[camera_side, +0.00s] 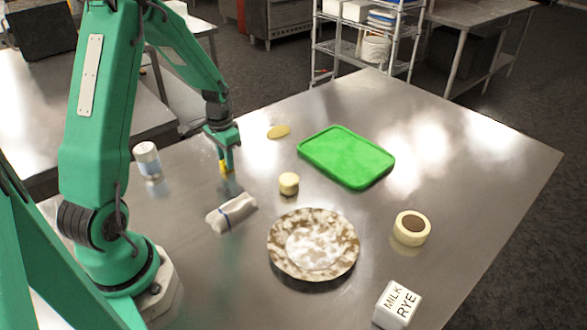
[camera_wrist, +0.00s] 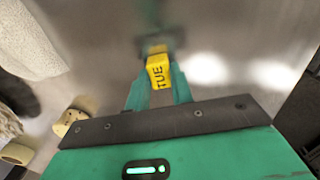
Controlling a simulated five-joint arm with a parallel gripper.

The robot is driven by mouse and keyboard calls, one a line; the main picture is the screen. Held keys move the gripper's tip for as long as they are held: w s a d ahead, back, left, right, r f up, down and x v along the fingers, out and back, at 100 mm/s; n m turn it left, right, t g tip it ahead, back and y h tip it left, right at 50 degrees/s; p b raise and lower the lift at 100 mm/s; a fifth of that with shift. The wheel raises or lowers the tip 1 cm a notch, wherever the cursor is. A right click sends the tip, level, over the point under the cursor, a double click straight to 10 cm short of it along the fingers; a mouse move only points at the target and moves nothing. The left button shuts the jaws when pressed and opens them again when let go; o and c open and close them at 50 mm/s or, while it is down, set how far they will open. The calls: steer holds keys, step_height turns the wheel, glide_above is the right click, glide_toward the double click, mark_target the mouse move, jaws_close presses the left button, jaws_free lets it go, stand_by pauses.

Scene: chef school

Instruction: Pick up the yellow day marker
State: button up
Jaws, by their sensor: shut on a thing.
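The yellow day marker (camera_side: 226,168) is a small yellow block, held low over the left part of the steel table. In the wrist view the marker (camera_wrist: 158,72) shows the black letters TUE on its face. My gripper (camera_side: 226,163) points down and is shut on it. The green fingers (camera_wrist: 158,88) stand on either side of the marker in the wrist view. A blurred reflection lies just beyond it on the steel. The side view does not clearly show how far its underside is from the table.
Near the gripper are a white jar (camera_side: 147,161), a rolled cloth (camera_side: 231,212), a small pale yellow cylinder (camera_side: 289,184) and a flat yellow oval (camera_side: 279,132). A green tray (camera_side: 347,157), speckled plate (camera_side: 281,249), tape roll (camera_side: 400,237) and lettered white block (camera_side: 397,304) lie further right.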

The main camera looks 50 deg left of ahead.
steer(key=shift+r, duration=0.1)
steer(key=shift+r, duration=0.7)
steer(key=r, duration=0.1)
steer(key=d+r, duration=0.1)
steer(key=r, duration=0.1)
steer(key=shift+r, duration=0.1)
steer(key=d+r, duration=0.6)
steer(key=d, duration=0.4)
steer(key=shift+d+r, duration=0.15)
steer(key=shift+d, duration=0.2)
